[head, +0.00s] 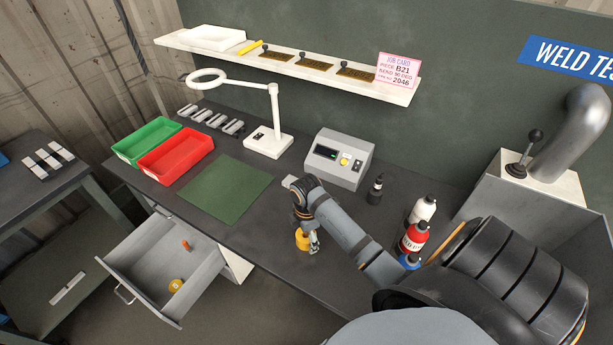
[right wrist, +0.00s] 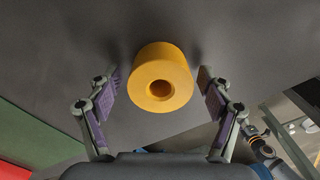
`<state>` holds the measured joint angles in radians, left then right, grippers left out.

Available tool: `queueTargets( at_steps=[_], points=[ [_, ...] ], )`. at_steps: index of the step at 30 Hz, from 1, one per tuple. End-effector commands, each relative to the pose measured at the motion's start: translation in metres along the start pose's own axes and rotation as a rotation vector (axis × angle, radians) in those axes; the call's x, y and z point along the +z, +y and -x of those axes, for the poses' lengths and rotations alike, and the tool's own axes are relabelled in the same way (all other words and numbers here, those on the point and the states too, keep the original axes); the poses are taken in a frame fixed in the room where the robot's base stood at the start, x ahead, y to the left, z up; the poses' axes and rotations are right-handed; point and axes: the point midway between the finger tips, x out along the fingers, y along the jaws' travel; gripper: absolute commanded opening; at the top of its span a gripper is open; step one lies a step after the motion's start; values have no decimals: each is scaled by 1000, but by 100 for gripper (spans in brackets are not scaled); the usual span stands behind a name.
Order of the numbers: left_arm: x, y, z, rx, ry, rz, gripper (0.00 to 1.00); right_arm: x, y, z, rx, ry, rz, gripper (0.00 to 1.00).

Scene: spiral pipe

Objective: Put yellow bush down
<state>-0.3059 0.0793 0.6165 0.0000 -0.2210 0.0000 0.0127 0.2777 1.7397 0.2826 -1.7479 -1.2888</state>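The yellow bush (head: 302,241) stands on the dark bench top near its front edge, partly covered by my right gripper (head: 312,238) in the head view. In the right wrist view it is a short yellow cylinder (right wrist: 160,78) with a round hole facing the camera. My right gripper's two fingers (right wrist: 160,76) are on either side of it, with a visible gap on each side. The gripper is open and not holding the bush. My left gripper does not show in the head view.
A green mat (head: 224,188), a red tray (head: 176,158) and a green tray (head: 147,139) lie to the left. An open drawer (head: 140,275) below holds a yellow piece (head: 175,285) and an orange one (head: 186,245). A grey control box (head: 338,160) stands behind; bottles (head: 414,237) stand right.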

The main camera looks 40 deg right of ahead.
Motion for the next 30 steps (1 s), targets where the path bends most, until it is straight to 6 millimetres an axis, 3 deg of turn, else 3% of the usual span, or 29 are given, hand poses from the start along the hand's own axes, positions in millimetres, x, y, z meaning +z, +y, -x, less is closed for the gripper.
queueTargets(
  at_steps=[8,17,18,21,30],
  points=[
    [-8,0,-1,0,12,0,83,0,1,7,2,0,0,80],
    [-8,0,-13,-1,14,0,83,0,2,76,7,-1,2,80],
    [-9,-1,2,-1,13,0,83,0,1,94,4,-1,1,80],
    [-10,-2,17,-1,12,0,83,0,0,114,0,-1,-1,80],
    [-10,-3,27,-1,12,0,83,0,0,124,0,0,-1,80]
  ],
)
